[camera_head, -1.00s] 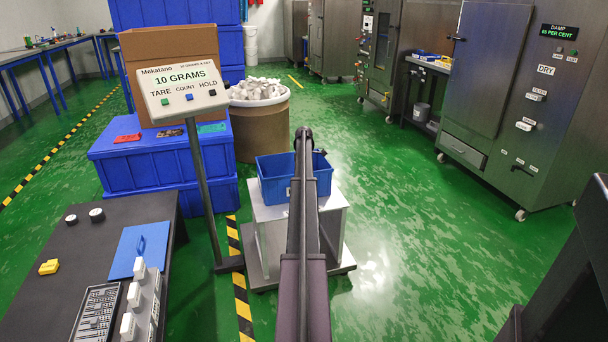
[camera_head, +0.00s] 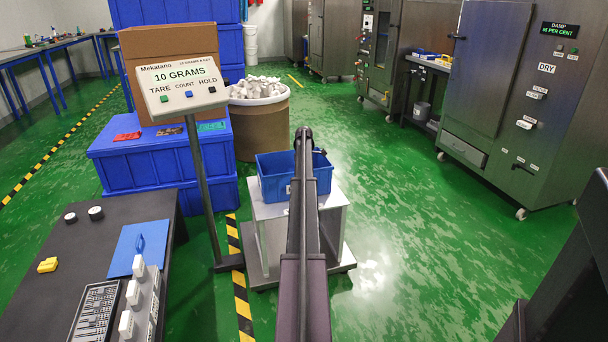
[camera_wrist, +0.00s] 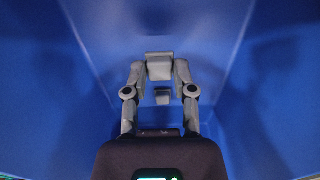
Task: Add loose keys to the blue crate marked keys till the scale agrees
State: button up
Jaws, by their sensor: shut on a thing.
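The blue crate (camera_head: 271,179) stands on a light-topped scale platform (camera_head: 268,211), partly hidden behind my arm. The scale display (camera_head: 183,78) reads 10 GRAMS, with TARE, COUNT and HOLD buttons below. In the wrist view, my gripper (camera_wrist: 160,68) is inside the blue crate, whose walls surround it. Its fingers are shut on a small grey-white key (camera_wrist: 160,66). A second small grey piece (camera_wrist: 162,96) shows between the fingers; I cannot tell whether it lies in the crate. In the head view the gripper is hidden by my arm.
A brown drum (camera_head: 262,134) full of white pieces (camera_head: 258,89) stands behind the crate. Steel cabinets (camera_head: 483,70) line the right; green floor is open there.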

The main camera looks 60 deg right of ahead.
jog(key=shift+f+b, duration=0.3)
jog(key=shift+f, duration=0.05)
dwell(0.5)
jog(key=o, duration=0.8)
jog(key=shift+r, duration=0.1)
notch_tip(320, 180, up, 14)
jog(key=p, duration=1.4)
jog(key=w+a, duration=0.2)
jog(key=a, duration=0.8)
jog(key=w+a+f+b, duration=0.1)
jog(key=w+a, duration=0.2)
jog(key=a, duration=0.8)
jog(key=shift+w+a+f, duration=0.25)
jog(key=shift+a+f, duration=0.05)
